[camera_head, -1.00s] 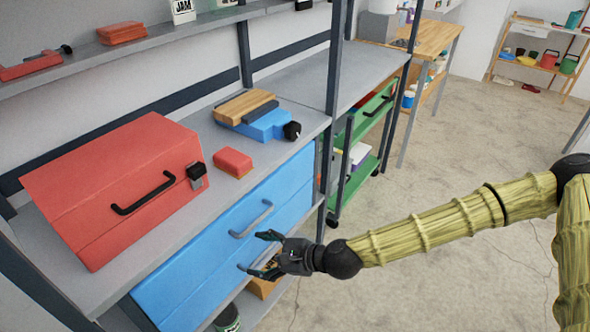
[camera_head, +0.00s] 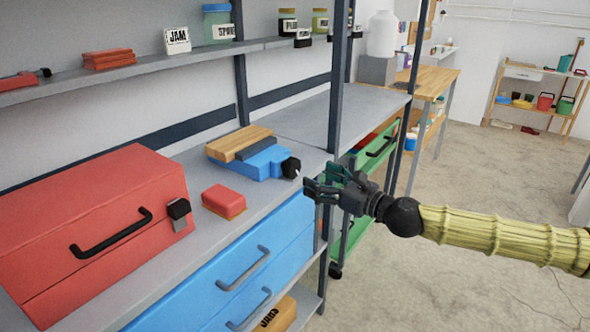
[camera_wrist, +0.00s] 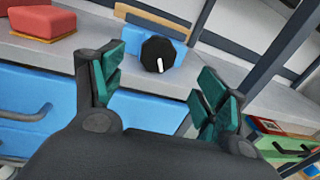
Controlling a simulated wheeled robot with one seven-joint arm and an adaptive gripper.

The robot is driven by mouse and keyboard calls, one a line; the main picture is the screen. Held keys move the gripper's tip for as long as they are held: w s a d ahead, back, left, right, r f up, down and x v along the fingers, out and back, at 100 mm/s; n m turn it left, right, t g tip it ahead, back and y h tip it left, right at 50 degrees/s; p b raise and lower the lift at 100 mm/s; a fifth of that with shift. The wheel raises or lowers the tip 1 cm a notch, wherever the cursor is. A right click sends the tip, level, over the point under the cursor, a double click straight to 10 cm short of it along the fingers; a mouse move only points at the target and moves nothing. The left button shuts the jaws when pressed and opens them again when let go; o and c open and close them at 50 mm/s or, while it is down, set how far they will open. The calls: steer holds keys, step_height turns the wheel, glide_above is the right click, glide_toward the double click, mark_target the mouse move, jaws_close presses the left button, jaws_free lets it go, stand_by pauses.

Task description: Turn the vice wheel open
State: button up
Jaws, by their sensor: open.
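In the wrist view the wheel (camera_wrist: 158,54) shows upper centre, beyond and between my fingers, with the white line pointing down. My gripper (camera_head: 312,190) is open and empty, in front of the bench edge, right of and slightly lower than the wheel in the head view. In the wrist view its green-padded fingers (camera_wrist: 160,90) are spread wide and apart from the wheel.
A red toolbox (camera_head: 90,225) and a red block (camera_head: 224,200) stand on the bench left of the vice. Blue drawers (camera_head: 215,262) with grey handles lie below. A dark shelf post (camera_head: 337,90) rises close to my gripper. The bench is clear right of the vice.

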mark_target(295, 169)
steer(key=shift+p+x, duration=0.45)
steer(key=shift+x, duration=4.15)
steer(key=shift+c, duration=0.5)
steer(key=c, duration=0.9)
steer(key=shift+f, duration=0.1)
steer(key=shift+c, duration=0.2)
